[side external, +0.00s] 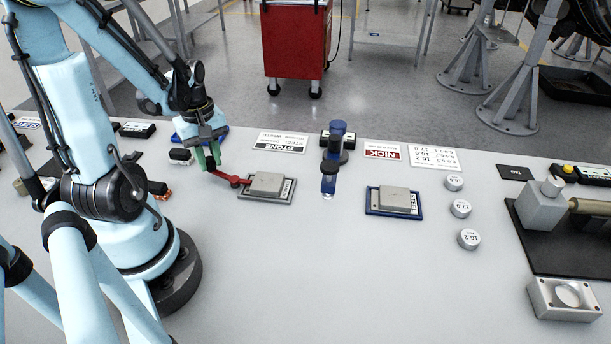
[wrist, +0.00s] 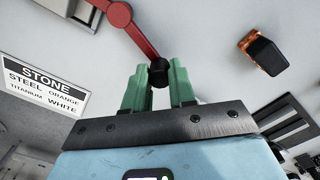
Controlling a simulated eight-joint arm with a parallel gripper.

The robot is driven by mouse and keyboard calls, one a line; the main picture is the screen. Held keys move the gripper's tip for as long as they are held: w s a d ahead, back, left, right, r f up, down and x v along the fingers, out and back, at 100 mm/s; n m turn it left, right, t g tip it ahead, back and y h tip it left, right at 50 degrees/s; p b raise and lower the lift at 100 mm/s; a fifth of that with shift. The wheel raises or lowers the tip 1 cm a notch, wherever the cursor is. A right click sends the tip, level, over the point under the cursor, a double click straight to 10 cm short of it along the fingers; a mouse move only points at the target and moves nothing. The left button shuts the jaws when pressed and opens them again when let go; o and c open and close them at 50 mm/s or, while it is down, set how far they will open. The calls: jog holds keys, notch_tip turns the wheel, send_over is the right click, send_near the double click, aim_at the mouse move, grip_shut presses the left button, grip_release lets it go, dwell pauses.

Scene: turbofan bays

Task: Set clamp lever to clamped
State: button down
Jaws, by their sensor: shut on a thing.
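The clamp lever (side external: 228,178) is a red arm joined to a grey block on a plate (side external: 267,186) left of the table's middle. In the side view it extends left from the block to my gripper (side external: 208,161). In the wrist view the red lever (wrist: 130,25) ends in a dark knob (wrist: 158,72) between the green fingertips of my gripper (wrist: 158,88). The fingers are shut on this knob.
A blue upright device (side external: 333,160) stands right of the clamp block. A second grey block on a blue-edged plate (side external: 394,202) lies further right. A STONE card (side external: 281,142) lies behind the clamp. A small orange-and-black part (wrist: 263,52) is near my gripper. The front table is clear.

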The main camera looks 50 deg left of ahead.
jog(key=shift+s, duration=0.1)
dwell(0.4)
jog(key=c, duration=0.9)
grip_release()
jog(key=shift+r, duration=6.05)
jog(key=w+d+m+t, duration=0.2)
jog(key=w+d+m, duration=0.1)
jog(key=d+m, duration=0.3)
jog(key=w+d+m+t, duration=0.2)
jog(key=w+d+m, duration=0.2)
jog(key=d+m, duration=0.2)
jog(key=w+d+m+t, duration=0.3)
jog(key=d+m, duration=0.3)
jog(key=d, duration=0.1)
jog(key=shift+w+d+f, duration=0.2)
jog(key=shift+f, duration=0.1)
